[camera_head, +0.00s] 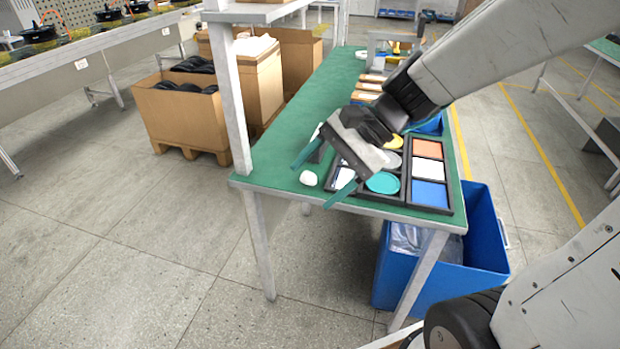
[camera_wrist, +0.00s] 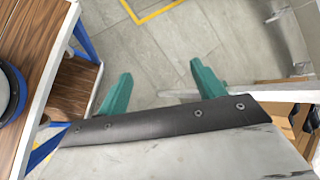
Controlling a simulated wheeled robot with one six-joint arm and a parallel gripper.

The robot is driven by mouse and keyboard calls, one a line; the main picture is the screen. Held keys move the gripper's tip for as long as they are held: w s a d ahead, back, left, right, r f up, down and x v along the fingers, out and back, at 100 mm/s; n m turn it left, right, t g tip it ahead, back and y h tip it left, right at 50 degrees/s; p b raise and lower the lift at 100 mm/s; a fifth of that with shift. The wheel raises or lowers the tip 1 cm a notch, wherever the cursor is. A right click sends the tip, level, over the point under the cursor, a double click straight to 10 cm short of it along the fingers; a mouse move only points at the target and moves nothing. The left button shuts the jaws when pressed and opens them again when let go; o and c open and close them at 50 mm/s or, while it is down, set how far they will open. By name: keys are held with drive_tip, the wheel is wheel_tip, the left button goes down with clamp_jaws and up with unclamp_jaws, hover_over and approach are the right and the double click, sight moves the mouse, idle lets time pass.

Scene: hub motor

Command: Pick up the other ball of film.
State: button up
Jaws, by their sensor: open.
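A small white ball (camera_head: 309,178), which looks like crumpled film, lies on the green table (camera_head: 262,178) near its front left corner. My gripper (camera_head: 313,186) is open, its two teal fingers spread. In the head view the ball shows between the fingertips; I cannot tell how far the fingers are above or beside it. In the wrist view my gripper (camera_wrist: 160,78) is empty, with grey floor behind the fingers and no ball in sight. Clear film (camera_head: 408,239) lies in the blue bin (camera_head: 487,237) below the table's front right.
A black tray (camera_head: 408,197) with coloured pads and discs stands right of my gripper. A table post (camera_head: 231,105) rises at the left edge. Cardboard boxes (camera_head: 183,118) stand left on the floor. The wrist view shows a wooden surface (camera_wrist: 45,25) at left.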

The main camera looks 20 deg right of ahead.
drive_tip(key=w+f+m+t+y, duration=0.2)
drive_tip(key=w+f+m+t, duration=0.15)
drive_tip(key=w+m, duration=0.4)
drive_tip(key=m+t+h, duration=0.4)
drive_tip(key=m+t, duration=0.2)
drive_tip(key=m, duration=0.9)
approach(314, 175)
drive_tip(key=shift+w+a+n+g, duration=0.25)
drive_tip(key=shift+w+a, duration=0.55)
drive_tip(key=shift+a, duration=0.2)
drive_tip(key=shift+w+a+f, duration=0.3)
drive_tip(key=shift+w+f, duration=0.6)
drive_tip(key=x, duration=0.5)
drive_tip(key=shift+w+f, duration=0.2)
drive_tip(key=shift+w, duration=0.1)
drive_tip(key=shift+d, duration=0.1)
drive_tip(key=c, duration=1.1)
